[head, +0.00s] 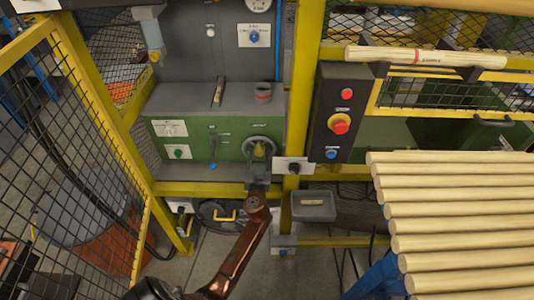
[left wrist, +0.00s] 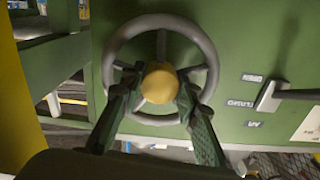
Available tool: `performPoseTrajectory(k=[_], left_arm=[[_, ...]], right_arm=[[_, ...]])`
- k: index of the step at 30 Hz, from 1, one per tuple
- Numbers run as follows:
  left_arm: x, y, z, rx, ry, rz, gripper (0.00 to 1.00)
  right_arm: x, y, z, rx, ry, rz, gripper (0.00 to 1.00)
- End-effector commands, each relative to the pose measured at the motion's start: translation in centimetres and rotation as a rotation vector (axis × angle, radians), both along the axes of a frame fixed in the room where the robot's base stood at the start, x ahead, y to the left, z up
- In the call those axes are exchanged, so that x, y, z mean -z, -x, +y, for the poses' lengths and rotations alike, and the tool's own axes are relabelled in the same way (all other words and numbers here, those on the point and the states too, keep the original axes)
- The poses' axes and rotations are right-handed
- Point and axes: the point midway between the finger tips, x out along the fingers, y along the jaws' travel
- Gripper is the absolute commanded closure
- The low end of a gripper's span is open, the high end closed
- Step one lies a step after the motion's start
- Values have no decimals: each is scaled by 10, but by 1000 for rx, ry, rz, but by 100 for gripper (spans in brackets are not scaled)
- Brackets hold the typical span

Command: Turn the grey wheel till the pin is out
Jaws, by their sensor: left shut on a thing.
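The grey wheel (left wrist: 160,21) fills the upper middle of the left wrist view. It is a ring with spokes and a round yellow hub (left wrist: 160,83) on a green panel. In the head view the wheel (head: 248,148) shows small and partly covered by my gripper. My left gripper (left wrist: 161,84) is shut on the wheel at its hub, one dark green finger on each side. In the head view the left gripper (head: 260,162) reaches up to the wheel from below. I cannot make out the pin in either view. My right gripper is not in view.
A grey lever (left wrist: 272,95) with small labels sits on the panel beside the wheel. Right of it in the head view stands a dark button box (head: 338,110) on a yellow post. Pale wood rods (head: 460,225) lie at right. A mesh fence (head: 85,130) stands at left.

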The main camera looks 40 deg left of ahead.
Motion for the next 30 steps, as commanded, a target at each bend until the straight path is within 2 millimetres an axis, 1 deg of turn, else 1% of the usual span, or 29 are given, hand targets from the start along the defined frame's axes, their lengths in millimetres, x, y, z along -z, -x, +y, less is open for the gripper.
performPoseTrajectory(k=[5,6,12,13,20,23,26,30], left_arm=[[2,0,-1,2,2,1,100],[2,0,-1,2,2,1,68],[1,-1,-2,3,2,1,54],[1,-1,-2,3,2,1,53],[1,-1,-2,3,2,1,53],[1,3,-5,3,2,1,53],[2,13,-12,3,4,1,53],[2,33,-26,3,4,1,53]], right_arm=[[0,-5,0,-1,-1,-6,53],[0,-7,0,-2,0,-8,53],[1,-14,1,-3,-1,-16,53],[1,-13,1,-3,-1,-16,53],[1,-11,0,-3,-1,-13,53],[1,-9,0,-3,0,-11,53],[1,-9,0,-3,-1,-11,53],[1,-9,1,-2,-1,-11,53]])
